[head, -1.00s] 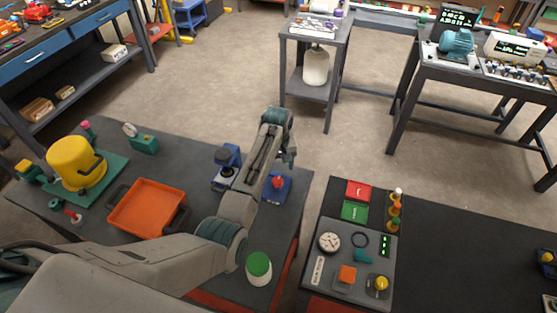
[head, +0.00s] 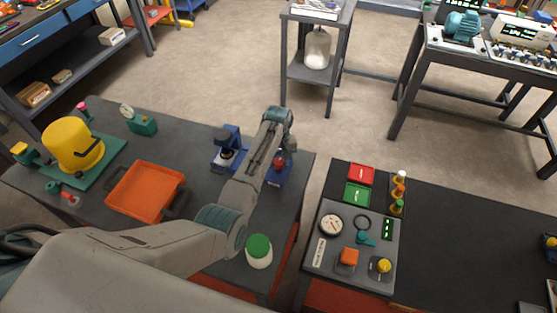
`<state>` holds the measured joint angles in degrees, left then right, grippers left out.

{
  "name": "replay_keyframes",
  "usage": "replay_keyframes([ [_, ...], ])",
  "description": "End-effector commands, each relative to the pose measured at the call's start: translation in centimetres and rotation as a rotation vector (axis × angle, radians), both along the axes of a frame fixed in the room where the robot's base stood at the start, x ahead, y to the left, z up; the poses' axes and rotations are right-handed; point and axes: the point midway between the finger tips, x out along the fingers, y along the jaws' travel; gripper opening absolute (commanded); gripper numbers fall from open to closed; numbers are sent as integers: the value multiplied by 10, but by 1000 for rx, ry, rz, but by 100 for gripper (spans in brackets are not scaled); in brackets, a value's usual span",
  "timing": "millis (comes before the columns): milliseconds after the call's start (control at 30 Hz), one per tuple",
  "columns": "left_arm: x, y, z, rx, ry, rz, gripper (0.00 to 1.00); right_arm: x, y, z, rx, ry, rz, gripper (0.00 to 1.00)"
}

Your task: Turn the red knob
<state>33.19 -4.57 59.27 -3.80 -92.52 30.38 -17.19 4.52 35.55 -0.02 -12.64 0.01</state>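The red knob (head: 279,160) sits on a small blue base (head: 280,175) near the right edge of the left dark table, in the head view. My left arm reaches across this table, and its forearm runs close beside the knob. My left gripper (head: 289,145) hangs down from the wrist, right by the knob's upper right. It is small and partly hidden by the wrist, so I cannot tell whether its fingers are open or touch the knob. My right gripper is not in view.
A blue device (head: 227,150) stands left of the forearm. A green-lidded jar (head: 259,251) is near the elbow. An orange tray (head: 146,192) and a yellow motor (head: 72,145) are farther left. A control panel (head: 338,207) lies right, across a gap.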

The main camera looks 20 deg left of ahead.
Motion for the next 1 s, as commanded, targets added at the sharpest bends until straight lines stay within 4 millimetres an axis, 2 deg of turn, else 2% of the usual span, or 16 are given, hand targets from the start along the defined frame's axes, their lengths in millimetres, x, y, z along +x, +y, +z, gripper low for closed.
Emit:
replay_keyframes([
  [67, 0, 0, 0, 1, 0, 0, 23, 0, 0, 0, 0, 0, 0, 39],
  [267, 0, 0, 2, 0, 1, 54, 23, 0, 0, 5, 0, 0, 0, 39],
  [667, -1, 0, 2, 2, 3, 587, 23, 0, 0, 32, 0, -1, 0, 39],
  [1000, 0, 0, -1, 1, 1, 1053, 23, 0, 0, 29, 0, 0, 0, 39],
])
